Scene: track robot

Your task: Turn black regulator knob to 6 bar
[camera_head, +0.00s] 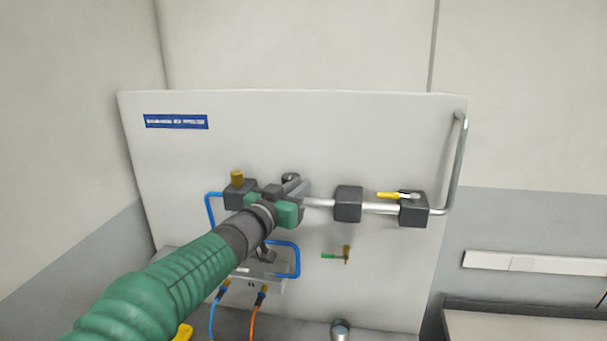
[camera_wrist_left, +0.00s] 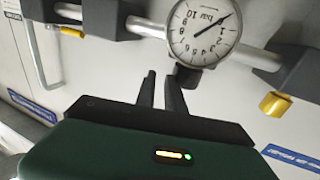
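The black regulator knob (camera_head: 291,178) shows at the top of the regulator, just behind my left gripper. In the left wrist view, which is upside down, a dark part that looks like the knob (camera_wrist_left: 187,76) sits beside the right-hand finger's tip. The white round gauge (camera_wrist_left: 203,30) is next to it; its needle points to the upper right, near the low end of the scale. My left gripper (camera_head: 300,188) is in front of the regulator, fingers slightly apart with a visible gap (camera_wrist_left: 160,82) and nothing clearly between them. My right gripper is not in view.
The pale panel (camera_head: 270,130) carries a silver pipe (camera_head: 320,203), a black block (camera_head: 348,204) and a yellow-handled valve (camera_head: 388,195). A brass piece (camera_head: 237,179) is left of my gripper. Blue tubing (camera_head: 298,262) and a small green-handled valve (camera_head: 335,256) are below.

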